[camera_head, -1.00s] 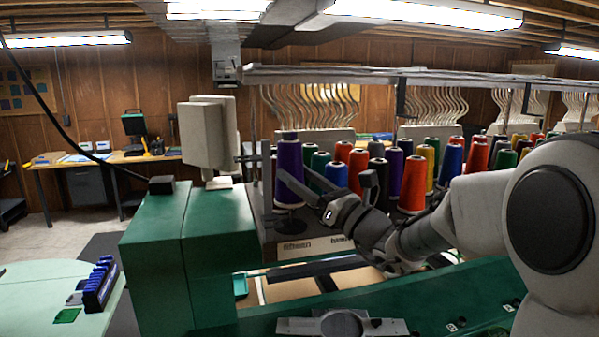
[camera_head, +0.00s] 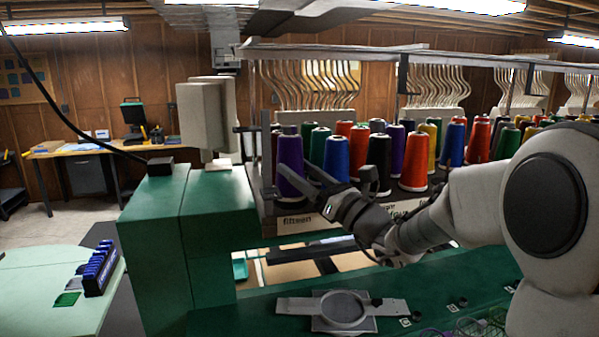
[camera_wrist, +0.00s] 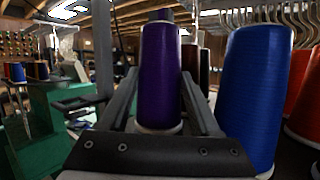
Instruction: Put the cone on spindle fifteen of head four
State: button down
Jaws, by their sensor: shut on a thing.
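The purple cone (camera_head: 290,163) stands upright at the left front end of the thread rack, above the label "fifteen" (camera_head: 295,220). My gripper (camera_head: 312,178) is shut on it, with fingers reaching in from the right. In the wrist view the purple cone (camera_wrist: 160,75) stands between my two fingers (camera_wrist: 158,105). The spindle under the cone is hidden, so I cannot tell whether the cone is fully seated. A blue cone (camera_wrist: 252,95) stands close to the right of my gripper in the wrist view.
Several cones, including a black one (camera_head: 378,160) and an orange one (camera_head: 414,172), crowd the rack to the right. A rail with curved thread tubes (camera_head: 310,85) runs above. The green machine housing (camera_head: 190,250) stands at the left. An embroidery hoop (camera_head: 342,308) lies below.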

jog(key=shift+f, duration=0.15)
jog(key=shift+f+b, duration=0.2)
jog(key=shift+b, duration=0.15)
grip_release()
